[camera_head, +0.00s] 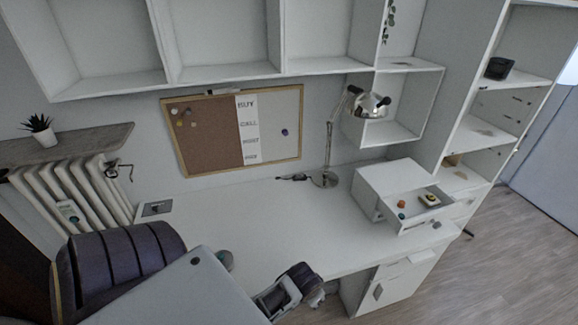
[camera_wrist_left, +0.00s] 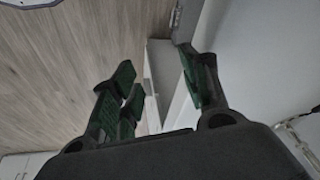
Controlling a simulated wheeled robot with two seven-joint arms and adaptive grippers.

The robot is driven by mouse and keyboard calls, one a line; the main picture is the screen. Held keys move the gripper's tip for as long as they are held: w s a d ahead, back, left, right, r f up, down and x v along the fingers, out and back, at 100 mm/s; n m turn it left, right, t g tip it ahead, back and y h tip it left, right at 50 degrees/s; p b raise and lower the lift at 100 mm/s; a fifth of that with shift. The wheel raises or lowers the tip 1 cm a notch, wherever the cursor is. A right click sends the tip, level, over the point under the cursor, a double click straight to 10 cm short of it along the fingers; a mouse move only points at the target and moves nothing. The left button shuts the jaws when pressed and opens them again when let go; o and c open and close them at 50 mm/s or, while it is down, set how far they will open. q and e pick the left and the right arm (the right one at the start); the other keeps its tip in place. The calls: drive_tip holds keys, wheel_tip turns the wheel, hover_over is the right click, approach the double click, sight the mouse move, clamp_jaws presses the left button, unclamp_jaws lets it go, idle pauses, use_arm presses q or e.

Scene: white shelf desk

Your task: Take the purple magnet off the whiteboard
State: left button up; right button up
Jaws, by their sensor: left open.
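The framed board (camera_head: 299,88) hangs on the wall above the desk in the head view, with a brown cork half at left and a whiteboard half at right. The purple magnet (camera_head: 284,132) is a small dark blue-purple dot on the white half. My left gripper (camera_wrist_left: 157,70) is open and empty in the left wrist view, its green-padded fingers spread apart, with floor and white furniture beyond. In the head view a dark part of my arm shows low at the desk's front edge, far from the board. My right gripper is not in view.
A desk lamp (camera_head: 330,179) stands right of the board. An open drawer (camera_head: 412,213) holding small items sticks out at the desk's right. Shelves (camera_head: 220,73) hang above the board. A dark chair (camera_head: 120,262) is at left. The middle of the white desk (camera_head: 270,220) is clear.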

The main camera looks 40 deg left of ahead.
use_arm(q)
drive_tip(key=w+a+r+n+y, duration=0.1)
drive_tip(key=w+a, duration=0.2)
drive_tip(key=w, duration=0.1)
drive_tip(key=w+a+r+n+t+y, duration=0.1)
drive_tip(key=w+a+r, duration=0.1)
drive_tip(key=w+a, duration=0.2)
drive_tip(key=w+a+r+n+t+y, duration=0.1)
drive_tip(key=w+a+r, duration=0.1)
drive_tip(key=w+a, duration=0.1)
drive_tip(key=shift+w+a+y, duration=0.4)
drive_tip(key=shift+a, duration=0.35)
drive_tip(key=w+a+r+n+t+y, duration=0.1)
drive_tip(key=w+a+r+n+y, duration=0.3)
drive_tip(key=w+a+r, duration=0.5)
drive_tip(key=w+a+r+n+y, duration=0.5)
drive_tip(key=w+a+r, duration=0.4)
drive_tip(key=a+r, duration=0.6)
drive_tip(key=shift+w+a+n+t+b, duration=0.35)
drive_tip(key=shift+a+n+t+b, duration=0.1)
drive_tip(key=shift+a+n, duration=0.35)
